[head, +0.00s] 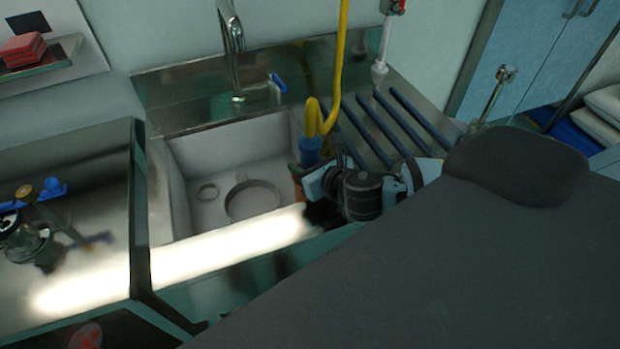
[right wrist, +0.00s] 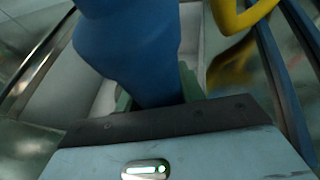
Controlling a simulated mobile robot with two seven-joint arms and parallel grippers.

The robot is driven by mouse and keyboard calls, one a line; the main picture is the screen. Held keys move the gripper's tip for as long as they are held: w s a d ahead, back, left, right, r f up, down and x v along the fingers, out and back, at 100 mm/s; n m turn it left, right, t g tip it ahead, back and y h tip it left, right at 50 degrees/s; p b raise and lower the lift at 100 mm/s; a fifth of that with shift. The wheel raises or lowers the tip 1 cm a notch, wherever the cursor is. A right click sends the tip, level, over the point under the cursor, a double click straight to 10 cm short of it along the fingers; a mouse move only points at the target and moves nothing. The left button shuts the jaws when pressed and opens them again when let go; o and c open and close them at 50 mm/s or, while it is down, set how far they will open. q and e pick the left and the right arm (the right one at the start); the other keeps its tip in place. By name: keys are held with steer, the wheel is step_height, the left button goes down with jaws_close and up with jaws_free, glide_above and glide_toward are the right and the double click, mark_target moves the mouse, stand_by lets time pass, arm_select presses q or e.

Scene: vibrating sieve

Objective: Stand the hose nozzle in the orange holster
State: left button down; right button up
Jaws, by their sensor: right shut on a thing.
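The hose nozzle (head: 311,148) is blue, with a yellow hose (head: 341,60) looping up from its top. It is roughly upright at the right rim of the sink. My right gripper (head: 312,178) is shut on the nozzle; in the right wrist view the blue nozzle body (right wrist: 130,45) stands between the green fingers. A small orange-brown piece, which looks like the holster (head: 297,178), shows just left of the gripper, mostly hidden. I cannot tell whether the nozzle's lower end is inside it. My left gripper is not in view.
The sink basin (head: 180,190) lies left of the gripper, with a ring-shaped strainer (head: 252,202) on its floor. A faucet (head: 232,40) stands behind. Dark blue rails (head: 385,130) cover the drainboard to the right. The left counter (head: 90,245) holds small metal and blue parts.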

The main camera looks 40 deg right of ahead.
stand_by(0.3)
steer(key=shift+f, duration=0.15)
stand_by(0.3)
steer(key=o, duration=1)
steer(key=shift+o, duration=0.2)
